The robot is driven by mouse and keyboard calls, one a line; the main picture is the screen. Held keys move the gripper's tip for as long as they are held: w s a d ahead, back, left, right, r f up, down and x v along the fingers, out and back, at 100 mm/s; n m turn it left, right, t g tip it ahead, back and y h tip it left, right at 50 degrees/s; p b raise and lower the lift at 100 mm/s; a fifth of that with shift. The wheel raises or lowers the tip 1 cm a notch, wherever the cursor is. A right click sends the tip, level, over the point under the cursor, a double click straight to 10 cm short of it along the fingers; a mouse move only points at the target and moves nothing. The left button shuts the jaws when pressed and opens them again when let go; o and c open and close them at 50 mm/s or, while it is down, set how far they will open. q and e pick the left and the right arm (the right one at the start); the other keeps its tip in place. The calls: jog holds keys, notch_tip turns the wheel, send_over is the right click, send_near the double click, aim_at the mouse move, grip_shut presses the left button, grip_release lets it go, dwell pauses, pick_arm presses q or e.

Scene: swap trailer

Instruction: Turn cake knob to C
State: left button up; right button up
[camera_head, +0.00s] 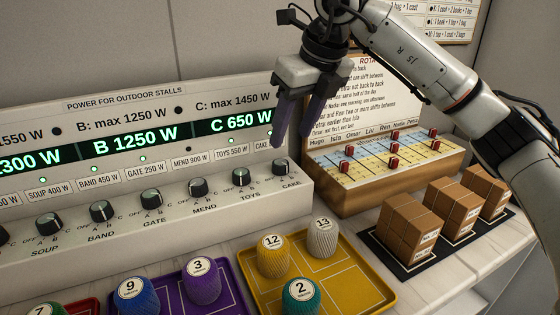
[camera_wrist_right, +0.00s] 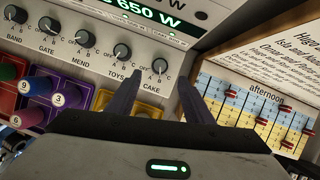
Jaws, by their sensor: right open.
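The cake knob (camera_head: 281,167) is a black round knob at the right end of the row on the white power panel (camera_head: 120,230). It also shows in the wrist view (camera_wrist_right: 160,66), above the word CAKE. Its pointer direction is too small to tell for sure. The displays read B 1250 W and C 650 W. My right gripper (camera_head: 294,132) is open and empty, fingers pointing down, just above and in front of the cake knob. In the wrist view, its fingertips (camera_wrist_right: 159,83) flank the knob's lower side, apart from it. My left gripper is not in view.
The toys knob (camera_head: 241,177) sits close to the left. A rota board (camera_head: 350,195) with red pegs stands right of the panel. Brown boxes (camera_head: 408,228) stand at right. A yellow tray (camera_head: 350,290) with numbered yarn-like spools lies in front.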

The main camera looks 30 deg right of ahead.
aim_at(281, 162)
jog(key=x, duration=0.8)
jog(key=shift+w+f, duration=0.1)
jog(key=shift+f, duration=0.15)
jog(key=c, duration=1)
